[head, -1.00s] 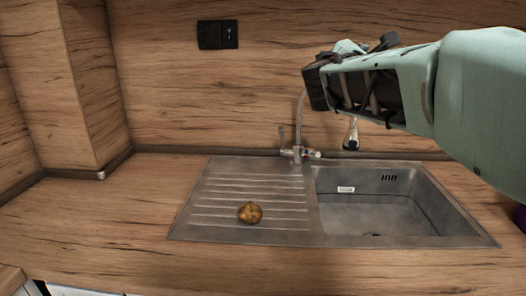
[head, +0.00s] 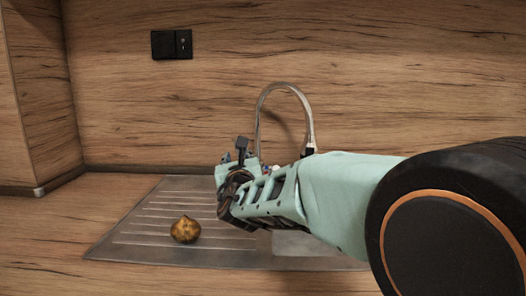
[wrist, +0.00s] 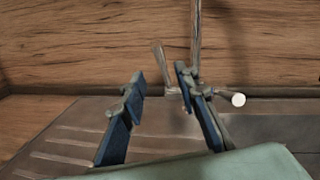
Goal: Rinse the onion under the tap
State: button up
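A brown onion (head: 185,230) rests on the ribbed drainboard (head: 130,237) of the metal sink, left of and below my gripper in the head view. It is not in the wrist view. My gripper (head: 233,160) is empty. The wrist view shows its two blue fingers (wrist: 160,78) apart, with the tap's lever (wrist: 162,60) appearing between and beyond them; I see no contact. The tap's curved spout (head: 286,87) rises behind my arm, and its lower stem (wrist: 195,40) shows in the wrist view. My arm hides the tap's base and most of the basin in the head view. No water is visible.
A wooden splashback (head: 390,80) stands behind the counter, with a black socket (head: 171,44) on it. A wooden wall section (head: 40,110) stands at the left. The counter (head: 50,245) left of the drainboard is clear. A white-ended tap part (wrist: 238,99) sticks out to the right.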

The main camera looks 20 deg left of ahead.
aim_at(237, 153)
jog(key=x, duration=1)
jog(key=shift+d, duration=0.1)
jog(key=shift+c, duration=0.7)
grip_shut()
